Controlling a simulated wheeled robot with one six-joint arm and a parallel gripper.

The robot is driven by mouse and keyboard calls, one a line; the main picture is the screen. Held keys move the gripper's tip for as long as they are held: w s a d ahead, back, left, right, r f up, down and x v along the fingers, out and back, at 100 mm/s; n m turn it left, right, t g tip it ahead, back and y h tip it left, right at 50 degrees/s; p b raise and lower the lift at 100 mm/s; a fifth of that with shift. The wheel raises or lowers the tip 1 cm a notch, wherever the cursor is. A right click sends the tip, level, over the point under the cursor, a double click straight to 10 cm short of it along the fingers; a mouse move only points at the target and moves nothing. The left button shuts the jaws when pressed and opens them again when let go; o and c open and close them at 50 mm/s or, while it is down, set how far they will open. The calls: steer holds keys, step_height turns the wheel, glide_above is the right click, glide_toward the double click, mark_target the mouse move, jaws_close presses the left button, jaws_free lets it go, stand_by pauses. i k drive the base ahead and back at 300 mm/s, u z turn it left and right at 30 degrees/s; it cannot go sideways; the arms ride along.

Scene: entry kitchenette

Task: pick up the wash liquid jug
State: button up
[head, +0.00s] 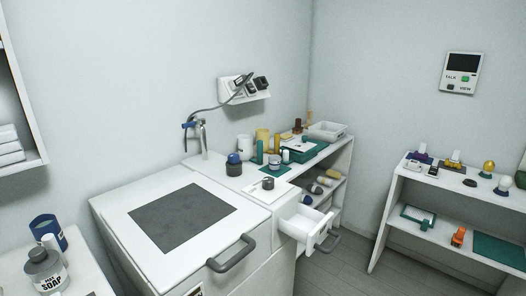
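At the lower left, a dark blue container (42,226) stands on a white surface (88,277); it may be the wash liquid jug, but I cannot read its label. A grey bottle with a white label reading SOAP (46,275) stands in front of it, with a small white upright item (50,243) between them. The soap bottle and the white item hide part of the blue container. My gripper is not in view.
A white top-loading unit with a dark square panel (181,216) and a grey bar handle (231,254) stands in the middle. A drawer (306,222) is pulled open beside it. Shelves at right (452,193) hold small items. Grey floor (343,272) shows between.

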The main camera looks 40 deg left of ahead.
mark_target(245, 141)
steer(key=i, duration=3.5)
steer(key=u, duration=3.15)
steer(key=i, duration=0.5)
steer(key=z, duration=0.05)
